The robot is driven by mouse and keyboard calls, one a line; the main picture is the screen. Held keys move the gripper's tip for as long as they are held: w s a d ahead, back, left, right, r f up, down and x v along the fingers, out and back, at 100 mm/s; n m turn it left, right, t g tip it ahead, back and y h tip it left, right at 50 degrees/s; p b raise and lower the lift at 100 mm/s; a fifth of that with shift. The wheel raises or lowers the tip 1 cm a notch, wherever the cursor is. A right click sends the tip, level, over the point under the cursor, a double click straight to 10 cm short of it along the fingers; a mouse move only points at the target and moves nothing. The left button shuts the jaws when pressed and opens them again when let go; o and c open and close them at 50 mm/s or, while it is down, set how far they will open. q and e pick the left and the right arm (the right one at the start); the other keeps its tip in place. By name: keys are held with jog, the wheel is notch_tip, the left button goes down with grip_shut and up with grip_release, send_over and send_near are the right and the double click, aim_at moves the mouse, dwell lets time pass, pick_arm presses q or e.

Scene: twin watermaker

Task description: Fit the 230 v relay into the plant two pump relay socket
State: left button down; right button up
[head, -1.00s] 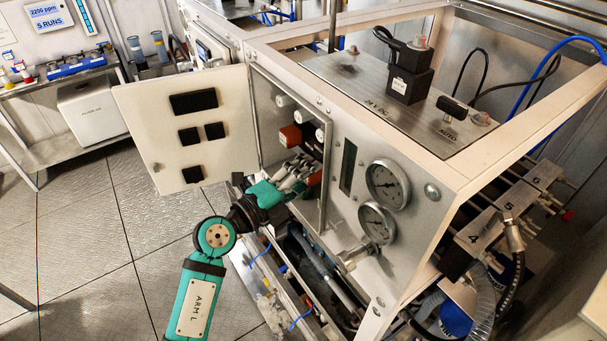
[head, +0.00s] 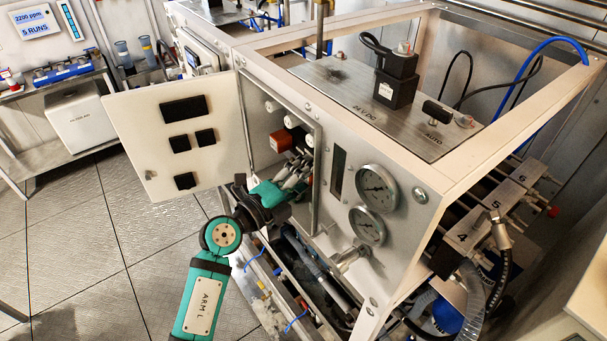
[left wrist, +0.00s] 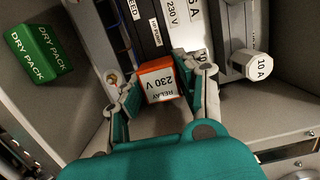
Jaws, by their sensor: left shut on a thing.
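The relay (left wrist: 160,82) is an orange block with a white label reading "RELAY 230 V", upside down in the left wrist view. My left gripper (left wrist: 166,86) is shut on it, one finger on each side. In the head view the left gripper (head: 298,172) reaches into the open control cabinet (head: 258,125), and its fingers largely hide the relay. Behind the relay is a dark panel strip (left wrist: 150,35) with white labels, one reading "230 V". The socket itself is hidden, and I cannot tell whether the relay touches it. My right gripper is not in view.
A red-orange block (head: 280,140) sits in the cabinet below white round fuse caps (head: 291,121). A white 10 A cap (left wrist: 252,65) is close right of the gripper; a green dry pack (left wrist: 38,52) lies left. The open cabinet door (head: 175,140) stands left of the arm.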

pick_arm(q)
jog(key=shift+w+d+r, duration=0.1)
jog(key=shift+d, duration=0.05)
jog(key=c, duration=0.8)
grip_release()
jog(key=v, duration=1.2)
